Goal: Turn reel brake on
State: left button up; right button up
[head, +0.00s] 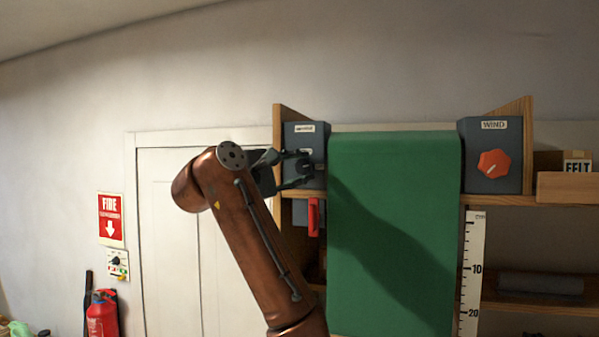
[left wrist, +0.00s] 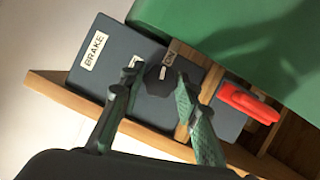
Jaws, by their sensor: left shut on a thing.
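The brake box (head: 318,141) is a dark blue-grey box at the left end of the shelf. Its white BRAKE label (left wrist: 95,50) reads clearly in the left wrist view. A dark, faceted knob (left wrist: 159,82) sits on the face of this box, with small white labels close by, partly hidden by the fingers. My left gripper (head: 303,167) reaches the box from the left. My right gripper is not in view.
A green sheet (head: 393,230) hangs right of the brake box. A red lever (head: 313,217) sits just below the box, close to my gripper. A WIND box (head: 493,136) with a red knob (head: 494,163) stands at the right. Wooden shelf panels border the box.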

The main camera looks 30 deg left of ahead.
pick_arm(q)
jog(key=shift+m+g, duration=0.4)
jog(key=shift+m, duration=0.7)
jog(key=shift+d+f+m, duration=0.1)
jog(key=shift+f+m, duration=0.05)
jog(key=shift+m, duration=0.15)
jog(key=o, duration=1.2)
jog(key=shift+s+d, duration=0.1)
jog(key=shift+d, duration=0.05)
jog(key=shift+c, duration=0.2)
